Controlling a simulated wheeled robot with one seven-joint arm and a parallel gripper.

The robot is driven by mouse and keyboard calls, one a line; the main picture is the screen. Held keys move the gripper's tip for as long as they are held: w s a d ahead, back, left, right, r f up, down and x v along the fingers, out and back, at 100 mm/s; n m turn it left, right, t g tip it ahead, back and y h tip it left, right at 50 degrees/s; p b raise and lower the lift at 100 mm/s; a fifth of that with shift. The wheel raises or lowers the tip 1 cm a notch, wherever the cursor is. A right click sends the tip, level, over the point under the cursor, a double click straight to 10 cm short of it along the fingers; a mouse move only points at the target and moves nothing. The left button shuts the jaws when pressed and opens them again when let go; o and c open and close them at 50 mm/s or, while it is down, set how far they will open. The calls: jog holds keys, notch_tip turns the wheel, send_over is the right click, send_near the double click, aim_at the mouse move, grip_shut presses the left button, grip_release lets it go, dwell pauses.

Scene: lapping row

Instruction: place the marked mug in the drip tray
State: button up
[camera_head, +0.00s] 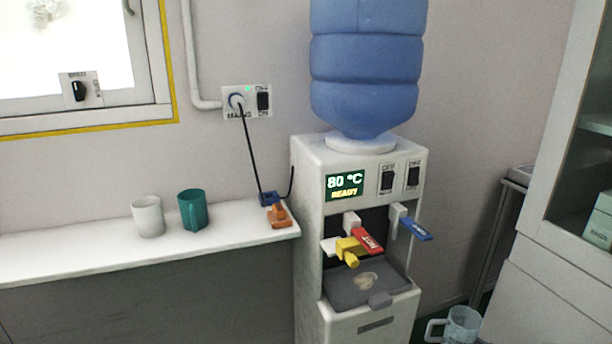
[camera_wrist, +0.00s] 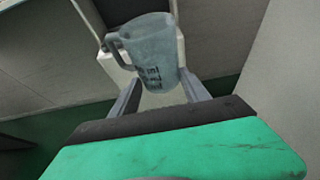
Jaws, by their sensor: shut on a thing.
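The marked mug is a grey-blue, see-through jug-like mug with dark "ml" marks and a handle on its left. It fills the upper middle of the wrist view (camera_wrist: 152,48). My gripper (camera_wrist: 160,80) is shut on it, one grey finger at each side. A like mug shows at the bottom right of the head view (camera_head: 463,326), low beside the dispenser and cut by the frame edge; my gripper is not visible there. The dark grey drip tray (camera_head: 345,292) is in the dispenser's bay under the taps, with a pale patch on it and no mug.
The water dispenser (camera_head: 308,190) has a blue bottle, a red HOT lever (camera_head: 367,241), a blue lever (camera_head: 415,229) and a yellow piece (camera_head: 349,250) jutting over the tray. A white mug (camera_head: 148,217) and teal mug (camera_head: 193,210) stand on the left counter. A cabinet (camera_head: 550,290) stands right.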

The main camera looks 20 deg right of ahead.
jog(key=w+a+n+g+y, duration=0.1)
jog(key=w+a+n+y, duration=0.1)
jog(key=w+a, duration=0.7)
jog(key=w+a+f+n+y, duration=0.15)
jog(key=w+a, duration=0.35)
jog(key=a, duration=0.8)
jog(key=w+a+n+g+y, duration=0.1)
jog(key=w+a+n+y, duration=0.15)
jog(key=w+a, duration=0.6)
notch_tip(320, 180, up, 20)
jog(key=s+a+p, duration=0.1)
jog(key=p, duration=2.5)
jog(key=shift+s+a+f+m, duration=0.2)
jog(key=shift+s+a+m, duration=0.05)
jog(key=shift+a+m, duration=0.15)
